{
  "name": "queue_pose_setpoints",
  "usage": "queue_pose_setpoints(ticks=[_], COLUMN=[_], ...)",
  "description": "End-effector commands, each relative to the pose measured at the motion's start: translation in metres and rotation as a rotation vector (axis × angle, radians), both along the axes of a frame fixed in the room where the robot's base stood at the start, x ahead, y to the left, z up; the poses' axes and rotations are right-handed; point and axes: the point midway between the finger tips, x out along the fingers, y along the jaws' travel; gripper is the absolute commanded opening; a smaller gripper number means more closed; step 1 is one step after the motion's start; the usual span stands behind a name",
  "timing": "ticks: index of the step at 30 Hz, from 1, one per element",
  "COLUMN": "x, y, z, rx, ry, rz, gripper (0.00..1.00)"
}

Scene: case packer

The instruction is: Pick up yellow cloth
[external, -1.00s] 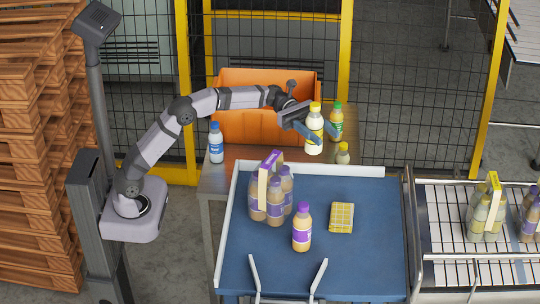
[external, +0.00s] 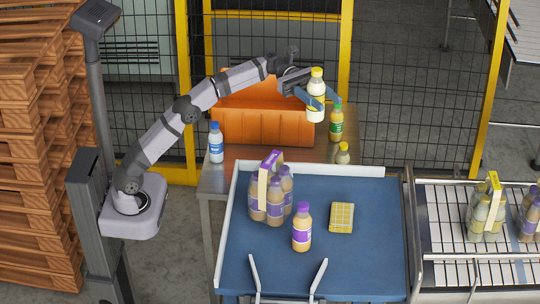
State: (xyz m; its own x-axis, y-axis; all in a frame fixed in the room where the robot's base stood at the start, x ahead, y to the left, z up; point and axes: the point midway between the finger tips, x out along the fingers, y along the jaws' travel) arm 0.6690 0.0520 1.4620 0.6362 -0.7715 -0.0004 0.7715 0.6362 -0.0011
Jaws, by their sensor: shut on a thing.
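The yellow cloth (external: 341,218), with a checked pattern, lies flat on the blue surface of the tray table, right of a purple-capped bottle. My gripper (external: 312,100) is far above and behind the cloth. It is shut on a white bottle with a yellow cap (external: 317,108), held upright above the wooden table, near a green-capped bottle. The cloth is fully in view and nothing touches it.
On the blue tray table (external: 375,265) stand a purple-capped bottle (external: 302,232) and a bottle pack (external: 272,190). An orange crate (external: 260,128), a blue-capped bottle (external: 216,145), a green-capped bottle (external: 336,124) and a small bottle (external: 342,155) stand on the wooden table. A conveyor (external: 455,240) is right.

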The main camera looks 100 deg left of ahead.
Motion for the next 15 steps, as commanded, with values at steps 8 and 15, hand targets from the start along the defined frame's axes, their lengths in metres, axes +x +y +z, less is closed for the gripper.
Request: queue_pose_setpoints(ticks=[8, 15], x=[-0.005, -0.026], y=[-0.024, -0.078], z=[0.007, 0.018], rx=[0.002, 0.000], ry=[-0.006, -0.001], rz=[-0.034, -0.109], gripper=[0.12, 0.12])
